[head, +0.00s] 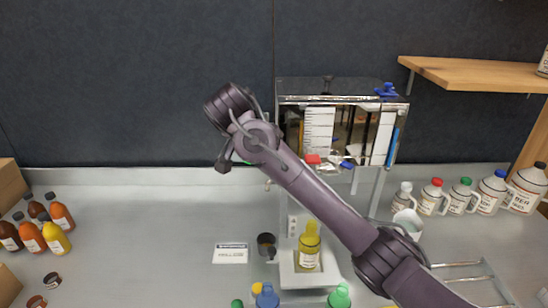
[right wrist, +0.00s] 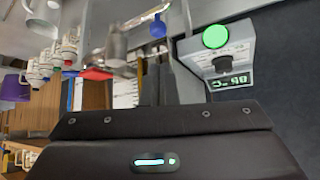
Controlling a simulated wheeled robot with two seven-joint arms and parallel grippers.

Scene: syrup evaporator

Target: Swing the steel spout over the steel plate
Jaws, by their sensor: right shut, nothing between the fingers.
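The steel evaporator box (head: 345,92) stands on legs at the back centre of the bench. Red (head: 312,160) and blue (head: 347,165) handles show under its front edge. I cannot clearly make out the spout among the small parts there. A pale, plate-like base (head: 288,281) sits below, with a yellow-filled bottle (head: 309,250) on it; I cannot tell whether this is the steel plate. My right arm crosses in front of the box and hides part of it. My right gripper (right wrist: 159,84) is shut and empty in the right wrist view. My left gripper is not in view.
A control box with a green button (right wrist: 215,37) and a lit display is close to my right gripper. Jugs (head: 460,195) line the right of the bench below a wooden shelf (head: 470,74). Dark and orange bottles (head: 55,240) stand at left. The left-centre bench is mostly clear.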

